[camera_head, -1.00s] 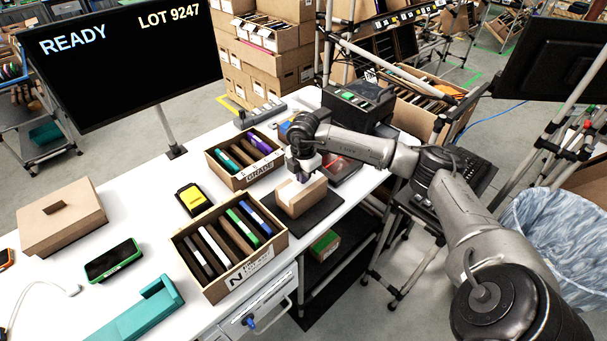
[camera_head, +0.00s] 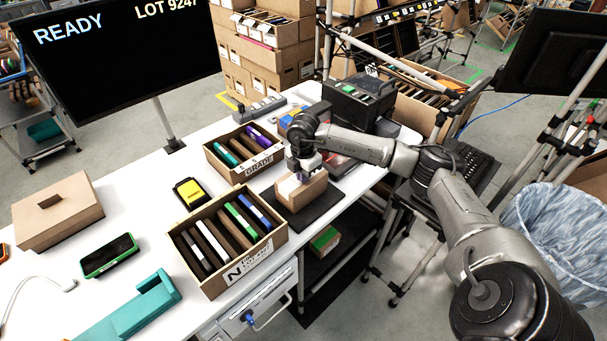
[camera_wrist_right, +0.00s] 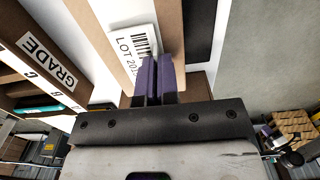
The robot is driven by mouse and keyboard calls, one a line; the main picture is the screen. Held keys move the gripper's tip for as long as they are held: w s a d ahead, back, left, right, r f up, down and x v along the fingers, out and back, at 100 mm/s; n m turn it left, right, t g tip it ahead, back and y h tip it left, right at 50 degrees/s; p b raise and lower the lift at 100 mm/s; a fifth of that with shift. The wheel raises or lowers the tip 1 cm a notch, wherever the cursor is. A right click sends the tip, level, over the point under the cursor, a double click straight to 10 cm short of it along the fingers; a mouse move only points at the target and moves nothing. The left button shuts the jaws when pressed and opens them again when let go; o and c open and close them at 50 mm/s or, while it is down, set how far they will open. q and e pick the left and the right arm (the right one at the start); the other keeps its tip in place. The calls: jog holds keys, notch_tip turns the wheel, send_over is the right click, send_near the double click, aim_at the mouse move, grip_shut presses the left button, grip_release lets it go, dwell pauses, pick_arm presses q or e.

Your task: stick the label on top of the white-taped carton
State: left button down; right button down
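The white-taped carton (camera_head: 311,192) is a small brown box on a black mat (camera_head: 322,208), with a white band along its top. My right gripper (camera_head: 304,174) is over its top, pointing down. In the right wrist view its purple fingers (camera_wrist_right: 157,82) are together, with only a thin dark gap. The label (camera_wrist_right: 128,52), white with a barcode and "LOT 20…", faces the camera at the fingertips, over the white band of the carton (camera_wrist_right: 170,25). It looks flat against the top; the fingers cover part of it, and whether they touch it cannot be told. My left gripper is out of view.
An open carton marked GRADE (camera_head: 258,166) and a larger open carton of folders (camera_head: 275,245) stand close to the left. A label printer (camera_head: 350,100) is behind. A yellow-topped device (camera_head: 191,194), a green-edged phone (camera_head: 110,257) and a teal object (camera_head: 130,312) lie farther left.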

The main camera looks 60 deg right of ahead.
jog(key=shift+f, duration=0.25)
dwell(0.6)
jog(key=c, duration=1.3)
grip_release()
notch_tip(320, 180, up, 20)
jog(key=p, duration=0.8)
jog(key=shift+f, duration=0.1)
